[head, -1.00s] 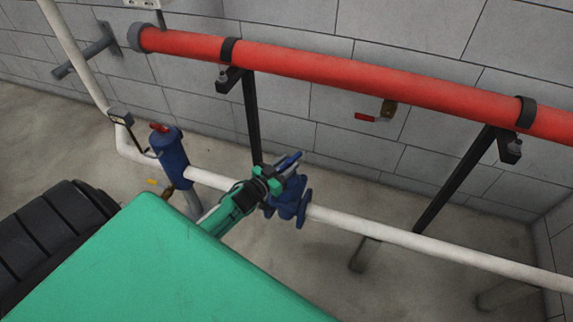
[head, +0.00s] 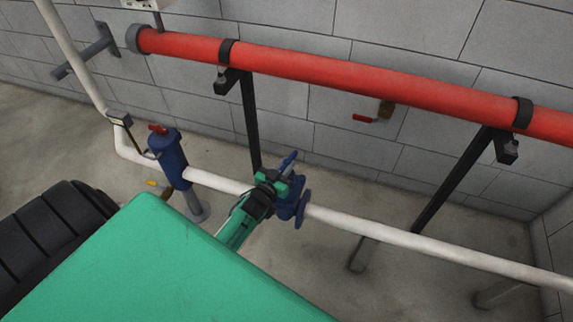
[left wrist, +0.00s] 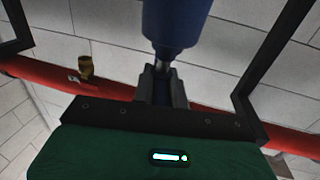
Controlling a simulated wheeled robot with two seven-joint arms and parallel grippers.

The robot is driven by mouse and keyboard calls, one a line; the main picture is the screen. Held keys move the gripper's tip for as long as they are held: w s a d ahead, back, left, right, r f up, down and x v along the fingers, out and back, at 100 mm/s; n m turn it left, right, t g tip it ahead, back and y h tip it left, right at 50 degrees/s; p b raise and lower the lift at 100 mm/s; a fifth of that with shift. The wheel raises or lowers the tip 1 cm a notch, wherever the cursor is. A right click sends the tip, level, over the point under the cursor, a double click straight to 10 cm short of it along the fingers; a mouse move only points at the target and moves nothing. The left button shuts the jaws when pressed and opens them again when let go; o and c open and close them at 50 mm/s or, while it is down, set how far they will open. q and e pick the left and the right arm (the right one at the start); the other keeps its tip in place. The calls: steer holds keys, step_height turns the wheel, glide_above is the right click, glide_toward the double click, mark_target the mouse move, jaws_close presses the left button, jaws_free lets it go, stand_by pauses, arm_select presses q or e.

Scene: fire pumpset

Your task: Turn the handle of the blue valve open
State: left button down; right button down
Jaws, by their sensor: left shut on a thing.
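The blue valve (head: 298,208) sits on the white pipe, right of the middle in the head view. Its blue handle (head: 288,160) sticks up beyond my gripper. My left gripper (head: 276,180) is at the top of the valve and covers part of the handle and body. In the left wrist view a blue part of the valve (left wrist: 174,22) fills the top centre. My left gripper's fingers (left wrist: 160,86) are shut around a narrow part just below it. The exact contact is partly hidden. My right gripper is not in view.
The white pipe (head: 410,240) runs low along the wall. A thick red pipe (head: 380,80) runs above it on black supports (head: 455,180). A blue cylinder with a red top (head: 170,160) stands to the left. A small red lever (head: 362,118) is on the wall side.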

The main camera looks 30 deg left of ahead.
arm_select(q)
steer(key=shift+s+d+n+y, duration=0.15)
steer(key=shift+n+y, duration=0.75)
steer(key=shift+y, duration=0.5)
steer(key=shift+f+n+g+y, duration=0.1)
steer(key=shift+n+g+y, duration=0.2)
steer(key=shift+y, duration=0.2)
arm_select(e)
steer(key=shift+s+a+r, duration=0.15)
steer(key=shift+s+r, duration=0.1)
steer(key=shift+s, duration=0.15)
